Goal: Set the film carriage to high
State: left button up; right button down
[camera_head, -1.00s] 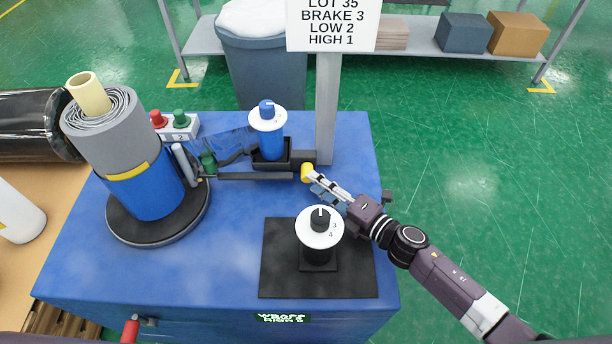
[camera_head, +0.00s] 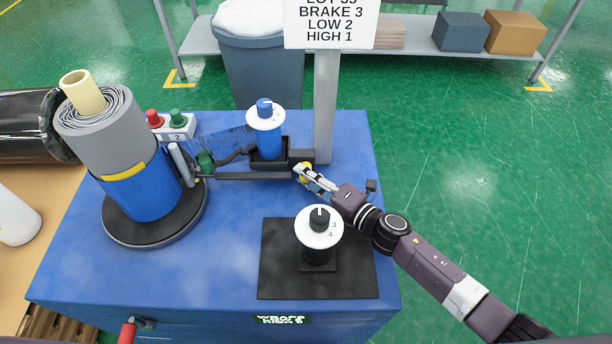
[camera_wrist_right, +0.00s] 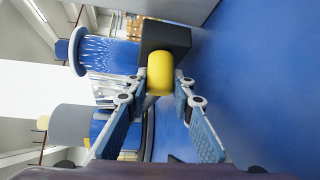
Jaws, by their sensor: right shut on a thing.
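The film carriage (camera_head: 297,158) is a black block at the back of the blue table, at the foot of the grey post (camera_head: 326,110). It carries a blue film spool (camera_head: 269,142) with a white numbered disc and blue knob on top. A yellow knob (camera_wrist_right: 160,73) sticks out from the carriage's black block. My right gripper (camera_head: 304,172) is shut on the yellow knob, with a finger on each side of it in the wrist view. The fingers partly hide the knob in the head view. My left gripper is not in view.
A grey roll (camera_head: 107,125) on a blue core stands on the round turntable at left. A black dial post (camera_head: 318,252) stands on a dark mat near my right arm. A red and a green button (camera_head: 178,119) sit behind. The sign (camera_head: 331,25) reads BRAKE 3, LOW 2, HIGH 1.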

jog(key=shift+r+p, duration=0.45)
jog(key=shift+p, duration=0.05)
notch_tip(320, 180, up, 11)
jog(key=p, duration=0.9)
jog(key=shift+w+p, duration=0.15)
jog(key=shift+p, duration=0.15)
jog(key=c, duration=1.9)
grip_release()
jog(key=shift+c, duration=0.2)
jog(key=shift+f, duration=0.1)
